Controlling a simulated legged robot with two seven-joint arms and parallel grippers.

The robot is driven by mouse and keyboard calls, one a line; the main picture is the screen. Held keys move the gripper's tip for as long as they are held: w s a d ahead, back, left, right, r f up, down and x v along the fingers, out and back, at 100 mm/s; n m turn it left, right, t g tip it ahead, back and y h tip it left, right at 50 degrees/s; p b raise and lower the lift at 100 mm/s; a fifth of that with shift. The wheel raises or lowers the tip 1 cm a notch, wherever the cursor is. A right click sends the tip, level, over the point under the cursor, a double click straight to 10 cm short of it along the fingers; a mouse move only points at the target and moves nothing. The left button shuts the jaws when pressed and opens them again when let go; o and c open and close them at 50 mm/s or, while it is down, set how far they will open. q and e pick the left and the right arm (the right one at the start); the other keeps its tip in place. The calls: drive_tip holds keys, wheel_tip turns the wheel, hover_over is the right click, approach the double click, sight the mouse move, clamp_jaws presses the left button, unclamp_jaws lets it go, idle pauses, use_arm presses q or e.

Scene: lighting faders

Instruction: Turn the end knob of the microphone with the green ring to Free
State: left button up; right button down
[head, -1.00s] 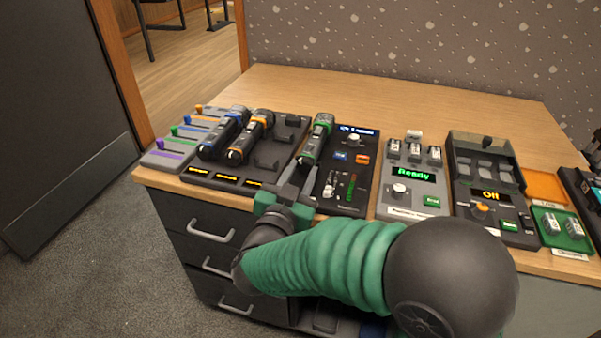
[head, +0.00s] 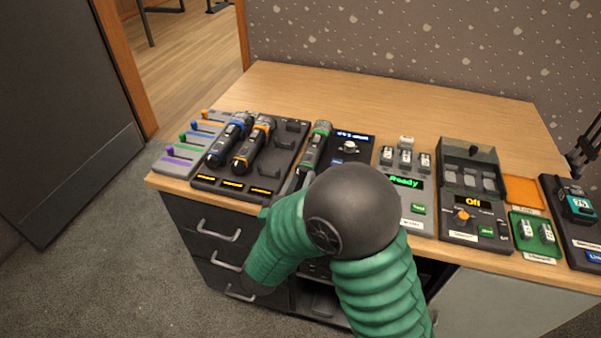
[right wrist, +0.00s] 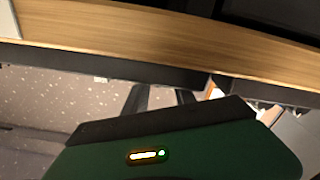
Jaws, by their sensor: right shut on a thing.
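The microphone with the green ring (head: 315,148) lies on the desk between the rack with two other microphones and the dark console, its near end pointing toward me. My right gripper (head: 298,183) is at that near end, shut on the end knob. My arm and the gripper cover the knob, so its setting cannot be read. In the right wrist view the two fingers (right wrist: 160,97) show as dark shapes beyond the green gripper body, and the knob is not clear. My left gripper is not in view.
Blue-ringed (head: 230,138) and orange-ringed (head: 254,145) microphones lie on the rack (head: 205,181) at the left. A console reading Ready (head: 404,182) and one reading Off (head: 473,202) stand to the right. The back of the desk (head: 390,100) is clear.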

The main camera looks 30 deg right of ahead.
drive_tip(key=shift+n+p, duration=0.3)
drive_tip(key=c, duration=1)
unclamp_jaws()
drive_tip(key=shift+a, duration=0.1)
